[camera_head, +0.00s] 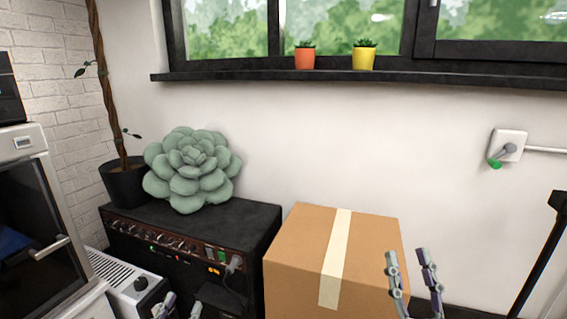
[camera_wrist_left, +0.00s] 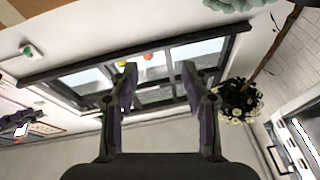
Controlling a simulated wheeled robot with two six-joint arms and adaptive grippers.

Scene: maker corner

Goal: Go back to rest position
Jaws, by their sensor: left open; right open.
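My left gripper (camera_head: 180,308) shows only its fingertips at the bottom edge of the head view, left of the cardboard box and in front of the black amplifier. In the left wrist view its two fingers (camera_wrist_left: 159,85) stand apart with nothing between them. My right gripper (camera_head: 412,275) shows at the bottom of the head view, in front of the right side of the cardboard box (camera_head: 290,243). Its fingers are spread and empty. The rest of both arms is out of view.
A white device (camera_head: 125,285) and an oven-like cabinet (camera_head: 40,215) stand left. An orange pot (camera_head: 305,59) and yellow pot (camera_head: 363,58) sit on the windowsill.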

